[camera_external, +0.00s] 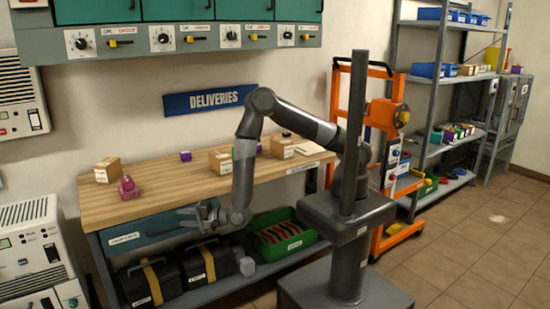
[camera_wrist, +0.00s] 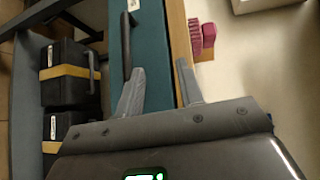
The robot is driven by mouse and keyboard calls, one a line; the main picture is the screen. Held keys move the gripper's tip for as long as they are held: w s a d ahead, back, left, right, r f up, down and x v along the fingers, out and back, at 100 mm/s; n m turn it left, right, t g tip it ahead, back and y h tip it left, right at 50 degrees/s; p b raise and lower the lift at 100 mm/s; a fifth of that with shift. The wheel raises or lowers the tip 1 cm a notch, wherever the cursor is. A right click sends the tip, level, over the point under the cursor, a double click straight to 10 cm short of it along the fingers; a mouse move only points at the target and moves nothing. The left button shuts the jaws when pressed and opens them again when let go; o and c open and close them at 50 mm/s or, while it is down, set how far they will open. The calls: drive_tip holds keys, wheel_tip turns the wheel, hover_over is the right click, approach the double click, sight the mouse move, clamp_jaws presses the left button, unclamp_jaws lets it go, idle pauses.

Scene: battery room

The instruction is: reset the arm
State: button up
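My gripper (camera_external: 192,216) is in front of the workbench, at the height of the teal drawer (camera_external: 152,231). My arm reaches from the column over the bench and bends down to it. In the wrist view the two fingers of my gripper (camera_wrist: 160,75) are spread apart with nothing between them. The drawer front (camera_wrist: 150,42) lies beyond the fingers, and its dark handle (camera_wrist: 126,45) is beside the left fingertip. I cannot tell whether the finger touches the handle. The drawer looks closed.
The wooden bench top (camera_external: 150,202) holds a pink object (camera_external: 127,188) and several small boxes. Below are black cases (camera_external: 150,285) and a green crate (camera_external: 284,238). An orange frame (camera_external: 395,190) stands right of the bench. Floor at right is clear.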

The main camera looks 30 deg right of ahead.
drive_tip(key=w+d+r+n+g+h, duration=0.1)
drive_tip(key=w+d+r+n, duration=0.25)
drive_tip(key=w+r, duration=0.45)
drive_tip(key=w+d+r+n, duration=0.2)
drive_tip(key=w+d+r, duration=0.2)
drive_tip(key=w+r, duration=0.35)
drive_tip(key=w+d+r+n+h, duration=0.15)
drive_tip(key=w+d+r, duration=0.25)
drive_tip(key=d, duration=0.4)
drive_tip(key=w+d+r+n+h, duration=0.15)
drive_tip(key=w+d+r, duration=0.25)
drive_tip(key=d, duration=0.4)
drive_tip(key=s+d+r+g+h, duration=0.1)
drive_tip(key=s+d+r+h, duration=0.15)
drive_tip(key=d, duration=0.95)
drive_tip(key=s+d+r+g+h, duration=0.1)
drive_tip(key=d+r+h, duration=0.2)
drive_tip(key=d, duration=1)
drive_tip(key=s+d+g+h, duration=0.2)
drive_tip(key=s+d+h, duration=0.1)
drive_tip(key=s+d, duration=1.1)
drive_tip(key=shift+s+d+r+g, duration=0.3)
drive_tip(key=shift+s+d, duration=0.05)
drive_tip(key=shift+d, duration=0.2)
drive_tip(key=shift+o, duration=0.6)
